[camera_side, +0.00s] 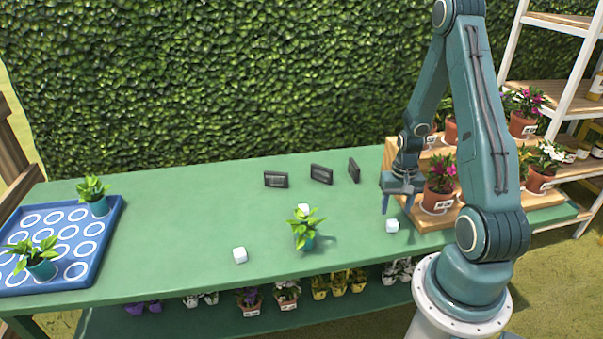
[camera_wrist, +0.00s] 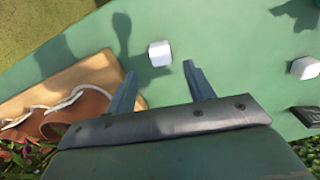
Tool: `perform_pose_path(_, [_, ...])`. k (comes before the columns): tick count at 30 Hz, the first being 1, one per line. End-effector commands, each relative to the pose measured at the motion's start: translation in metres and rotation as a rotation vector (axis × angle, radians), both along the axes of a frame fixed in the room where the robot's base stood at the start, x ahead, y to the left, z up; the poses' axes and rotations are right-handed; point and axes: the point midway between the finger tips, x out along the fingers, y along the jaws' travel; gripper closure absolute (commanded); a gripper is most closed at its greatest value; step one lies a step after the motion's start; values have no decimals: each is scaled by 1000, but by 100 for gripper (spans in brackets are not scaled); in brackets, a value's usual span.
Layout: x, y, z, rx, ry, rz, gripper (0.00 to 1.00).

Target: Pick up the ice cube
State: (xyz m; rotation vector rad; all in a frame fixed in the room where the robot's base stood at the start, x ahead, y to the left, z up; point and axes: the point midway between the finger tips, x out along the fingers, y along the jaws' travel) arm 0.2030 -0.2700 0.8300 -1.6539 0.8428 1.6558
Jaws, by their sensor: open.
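Three small white ice cubes lie on the green table (camera_side: 150,235). One ice cube (camera_side: 392,226) is on the right, just below and beside my gripper (camera_side: 399,203). Another ice cube (camera_side: 240,255) is near the front left of the middle, and a third ice cube (camera_side: 304,209) is partly hidden behind a potted plant. My gripper is open and empty above the table. In the wrist view, the near ice cube (camera_wrist: 160,53) lies just beyond and between the fingertips of my gripper (camera_wrist: 160,70), apart from both fingers. A second ice cube (camera_wrist: 305,68) shows at the right edge.
A green plant in a teal pot (camera_side: 304,240) stands mid-table. Several dark small blocks (camera_side: 321,174) stand at the back. A wooden tray (camera_side: 468,217) with potted flowers is right of my gripper. A blue tray (camera_side: 113,215) with two plants is at the left.

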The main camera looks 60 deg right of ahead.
Motion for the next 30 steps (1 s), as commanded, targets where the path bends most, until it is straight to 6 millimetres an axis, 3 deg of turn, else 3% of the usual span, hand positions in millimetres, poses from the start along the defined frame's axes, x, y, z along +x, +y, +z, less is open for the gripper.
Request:
perform_pose_path(11, [1,0,-6,-1,-1,0,47])
perform_pose_path(24, [3,-1,-44,1,1,0,47])
perform_pose_path(30, [3,-1,-52,0,0,-1,47])
